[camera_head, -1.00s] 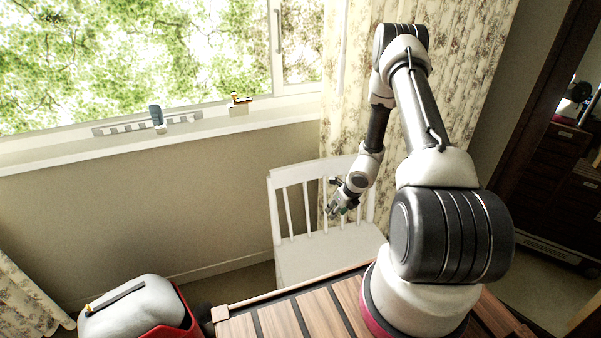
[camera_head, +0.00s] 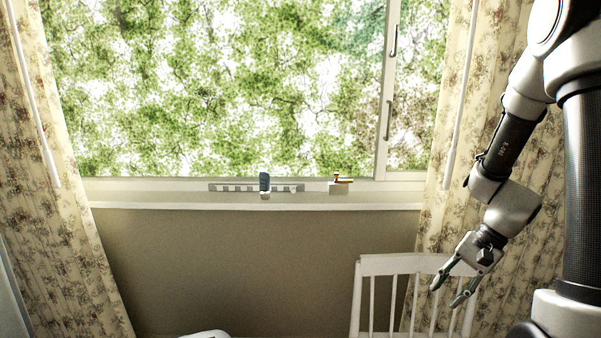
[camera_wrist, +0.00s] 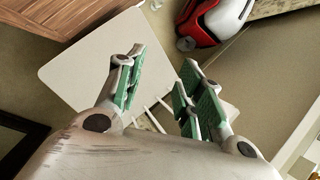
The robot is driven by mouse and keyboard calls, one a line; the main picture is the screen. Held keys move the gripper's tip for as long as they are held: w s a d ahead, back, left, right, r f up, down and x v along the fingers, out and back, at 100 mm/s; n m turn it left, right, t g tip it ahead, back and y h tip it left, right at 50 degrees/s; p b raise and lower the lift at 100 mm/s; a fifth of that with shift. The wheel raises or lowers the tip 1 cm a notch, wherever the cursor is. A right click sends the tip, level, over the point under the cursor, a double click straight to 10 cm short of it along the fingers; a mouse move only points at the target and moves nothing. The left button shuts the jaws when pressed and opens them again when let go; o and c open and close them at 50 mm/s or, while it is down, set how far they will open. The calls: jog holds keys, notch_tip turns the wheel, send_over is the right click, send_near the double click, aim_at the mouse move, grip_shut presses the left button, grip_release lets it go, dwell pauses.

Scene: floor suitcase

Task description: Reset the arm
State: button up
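My gripper (camera_head: 454,294) hangs at the right of the head view, pointing down and left, in front of the white chair's backrest. Its two fingers are spread apart with nothing between them. In the wrist view the gripper (camera_wrist: 157,88) shows green finger pads with a clear gap, above the pale chair seat (camera_wrist: 85,72). My arm comes down from the upper right of the head view, and its upper part is cut off by the frame.
The white chair (camera_head: 402,264) stands below the window sill (camera_head: 250,206). A blue-grey object (camera_head: 265,182) and a small object with an orange-brown top (camera_head: 341,183) sit on the sill. Floral curtains hang on both sides. A red and white object (camera_wrist: 205,22) lies at the wrist view's top.

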jog(key=s+r+n+t+h, duration=0.1)
jog(key=s+r+n+h, duration=0.1)
jog(key=r, duration=0.5)
jog(key=s+d+r+n+t+h, duration=0.1)
jog(key=s+r+n+t, duration=0.1)
jog(key=s+r+n, duration=0.2)
jog(key=s+r+n+t+h, duration=0.2)
jog(key=s+r+n, duration=0.2)
jog(key=r, duration=0.8)
jog(key=shift+s+d+r+h, duration=0.3)
jog(key=shift+s+d, duration=0.1)
jog(key=shift+s, duration=0.95)
